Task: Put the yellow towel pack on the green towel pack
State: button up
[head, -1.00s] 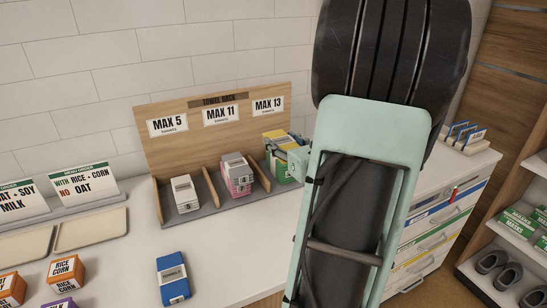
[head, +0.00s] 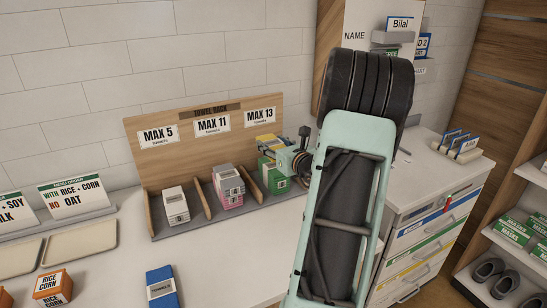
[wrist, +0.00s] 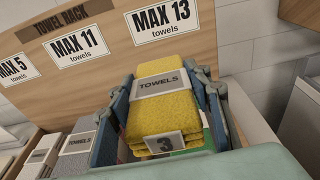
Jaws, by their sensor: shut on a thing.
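The yellow towel pack (wrist: 172,113) is between the two fingers of my gripper (wrist: 168,95), which is shut on it. Its grey band reads TOWELS and its front label reads 3. In the head view, the yellow pack (head: 267,142) is directly above the green towel pack (head: 273,176), in the right bay under the MAX 13 sign. My gripper (head: 290,156) reaches in from the right. In the wrist view, only a sliver of the green pack (wrist: 207,137) shows past the yellow one. I cannot tell whether the two packs touch.
The wooden towel rack (head: 148,212) has dividers. A white-grey pack (head: 176,205) stands under MAX 5 and a pink pack with a grey one on top (head: 228,185) under MAX 11. A blue pack (head: 161,288) lies on the counter in front. A drawer cabinet (head: 425,245) stands right.

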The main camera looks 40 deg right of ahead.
send_over(274, 164)
jog(key=f, duration=0.4)
jog(key=shift+s+a, duration=0.1)
jog(key=shift+a, duration=0.15)
jog(key=shift+d+f, duration=0.1)
jog(key=shift+f, duration=1.5)
jog(key=shift+f, duration=0.2)
jog(key=o, duration=1.2)
jog(key=shift+r, duration=0.1)
